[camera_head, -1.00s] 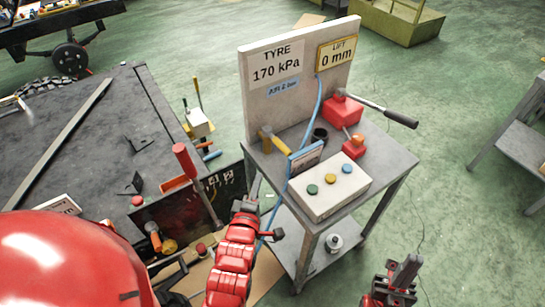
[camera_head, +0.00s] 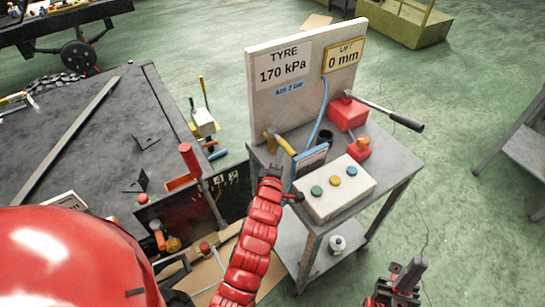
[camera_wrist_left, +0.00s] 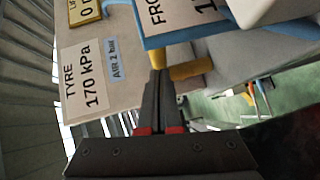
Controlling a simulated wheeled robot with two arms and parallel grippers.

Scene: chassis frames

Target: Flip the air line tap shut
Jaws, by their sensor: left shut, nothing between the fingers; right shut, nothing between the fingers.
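The air line tap (camera_head: 284,145) has a yellow lever and stands at the left side of the small grey cart, in front of the panel marked "AIR 2 bar". In the left wrist view its yellow-brown parts (camera_wrist_left: 187,71) lie right at my fingertips; I cannot tell whether they touch. My left gripper (camera_head: 272,168) is shut and empty, just below the tap in the head view. Its fingers also show in the left wrist view (camera_wrist_left: 158,80). My right gripper (camera_head: 408,275) is shut and empty, low at the right, away from the cart.
The panel (camera_head: 290,105) reads "TYRE 170 kPa" and "LIFT 0 mm". A blue-framed sign (camera_head: 311,158), a box with coloured buttons (camera_head: 335,190) and a red pump with a long handle (camera_head: 348,112) crowd the cart top. A blue hose (camera_head: 318,125) runs near the tap.

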